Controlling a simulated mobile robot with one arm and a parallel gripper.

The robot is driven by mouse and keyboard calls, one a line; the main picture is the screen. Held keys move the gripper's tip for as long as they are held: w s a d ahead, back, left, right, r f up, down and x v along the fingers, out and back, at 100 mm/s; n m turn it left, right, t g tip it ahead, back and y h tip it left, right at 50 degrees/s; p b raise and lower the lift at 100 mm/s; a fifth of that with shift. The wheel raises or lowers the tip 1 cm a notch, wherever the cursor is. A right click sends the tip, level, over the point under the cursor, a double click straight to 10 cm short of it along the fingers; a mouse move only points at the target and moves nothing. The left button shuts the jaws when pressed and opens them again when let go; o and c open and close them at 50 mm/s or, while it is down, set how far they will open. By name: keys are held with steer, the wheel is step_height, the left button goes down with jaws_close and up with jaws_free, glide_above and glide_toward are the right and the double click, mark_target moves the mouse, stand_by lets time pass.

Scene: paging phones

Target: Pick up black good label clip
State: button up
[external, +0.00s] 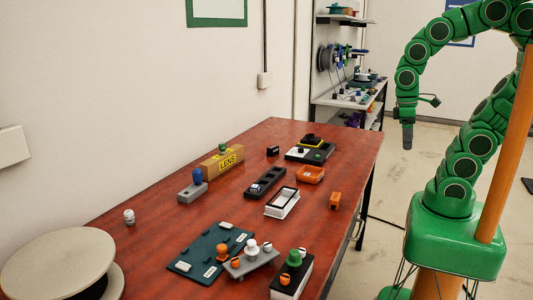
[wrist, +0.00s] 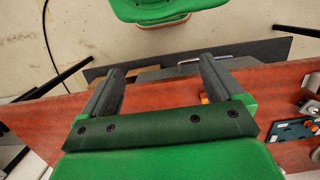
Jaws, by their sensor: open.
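A small black block (external: 273,151), which may be the black good label clip, lies on the red-brown table behind the open white-rimmed tray; I cannot read a label on it. My gripper (external: 407,140) hangs pointing down beyond the table's right edge, well apart from the block. In the wrist view my gripper (wrist: 162,66) shows two dark fingers spread wide with nothing between them. I cannot make out the clip in the wrist view.
The table (external: 160,220) holds a yellow LENS box (external: 222,162), a white-rimmed tray (external: 282,203), an orange tray (external: 310,174), a teal board (external: 211,250) and several knobbed parts. A large round disc (external: 58,262) stands at the front left. The table's left middle is mostly clear.

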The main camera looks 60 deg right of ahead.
steer(key=m+t+h, duration=0.2)
steer(key=t, duration=1.2)
glide_toward(273, 147)
steer(key=shift+s+d+f, duration=0.2)
steer(key=shift+d+f, duration=0.05)
steer(key=shift+f, duration=0.3)
steer(key=shift+x, duration=1.2)
steer(key=shift+w+f, duration=0.2)
steer(key=shift+w, duration=0.65)
steer(key=shift+w+f, duration=0.25)
steer(key=shift+w, duration=0.55)
steer(key=shift+x, duration=1)
steer(key=shift+r, duration=0.15)
